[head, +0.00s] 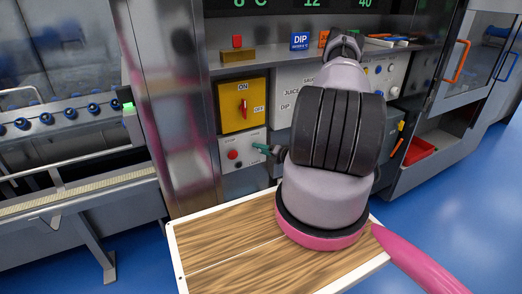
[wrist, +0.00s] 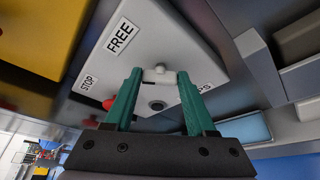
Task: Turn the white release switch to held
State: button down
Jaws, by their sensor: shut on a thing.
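The white release switch (wrist: 158,76) sits on a pale control panel (wrist: 165,42), with the FREE label (wrist: 120,37) up and left of it. My gripper (wrist: 160,73) has its green fingers on either side of the switch, shut on it. Which way the switch is turned is hard to tell. No "held" label is readable; a label at the right is partly covered by a finger. In the head view, my gripper (head: 262,148) reaches the panel (head: 243,163) from the right, and its fingers hide the switch.
A red stop button (head: 232,154) is on the same panel, close left of my gripper. A yellow box (head: 243,103) with a red ON/OFF handle is just above. A wooden-topped board (head: 215,245) is below, in front of the cabinet. A shelf with small items runs above.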

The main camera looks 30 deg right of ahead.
jog(key=shift+d+f+m+t+y, duration=0.1)
jog(key=shift+m+t+y, duration=0.25)
jog(key=shift+m, duration=0.7)
jog(key=shift+a+f+m+t+y, duration=0.15)
jog(key=shift+m+t+y, duration=0.2)
jog(key=shift+m, duration=0.65)
jog(key=shift+d+f+m+t+y, duration=0.15)
jog(key=shift+m+t+y, duration=0.2)
jog(key=shift+m, duration=0.7)
jog(key=shift+c, duration=1.1)
grip_release()
jog(key=shift+s, duration=0.1)
jog(key=v, duration=1)
jog(key=shift+s+d, duration=0.25)
jog(key=shift+s, duration=0.05)
